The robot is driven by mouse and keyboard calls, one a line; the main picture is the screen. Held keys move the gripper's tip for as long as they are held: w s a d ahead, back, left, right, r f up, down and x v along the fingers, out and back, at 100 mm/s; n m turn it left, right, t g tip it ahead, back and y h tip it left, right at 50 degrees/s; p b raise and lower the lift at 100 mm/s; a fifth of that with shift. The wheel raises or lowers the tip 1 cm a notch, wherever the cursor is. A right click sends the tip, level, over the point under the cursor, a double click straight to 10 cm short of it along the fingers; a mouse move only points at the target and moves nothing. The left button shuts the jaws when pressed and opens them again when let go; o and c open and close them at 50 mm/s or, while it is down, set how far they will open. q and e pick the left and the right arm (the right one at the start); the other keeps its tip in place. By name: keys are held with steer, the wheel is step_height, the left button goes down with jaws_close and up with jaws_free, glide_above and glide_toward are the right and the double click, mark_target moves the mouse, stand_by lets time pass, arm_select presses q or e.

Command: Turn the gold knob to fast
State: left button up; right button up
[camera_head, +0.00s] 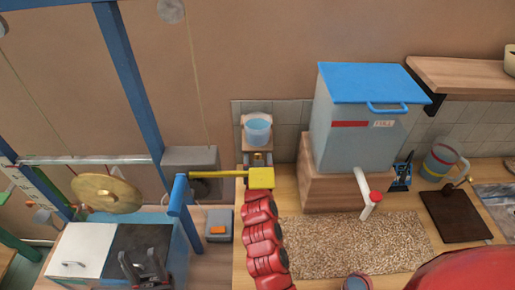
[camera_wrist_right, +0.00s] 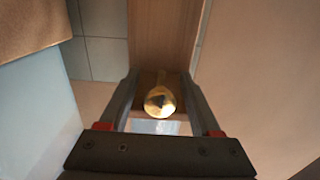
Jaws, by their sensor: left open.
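The gold knob (camera_wrist_right: 160,100) is a shiny, rounded piece that shows in the right wrist view, in front of a wooden surface. My right gripper (camera_wrist_right: 162,78) has its two dark fingers spread, one on each side of the knob, with a gap visible on both sides. I cannot tell how deep the knob sits between them. In the head view a small gold spot shows below the light blue cup, too small to read. No "fast" mark is readable. My left gripper (camera_head: 145,266) is dark, open and empty at the bottom left.
A grey tank (camera_head: 345,128) with a blue lid stands on a wooden block. A yellow bar (camera_head: 220,174) runs to a yellow block above a row of red segments. A gold gong (camera_head: 106,193) hangs at the left. A speckled mat (camera_head: 350,245) covers the counter's middle.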

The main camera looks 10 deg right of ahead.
jaws_close()
steer(key=shift+f+n+b, duration=0.1)
steer(key=shift+n+b, duration=0.4)
steer(key=shift+n, duration=0.2)
steer(key=shift+o, duration=0.2)
jaws_free()
steer(key=shift+s, duration=0.1)
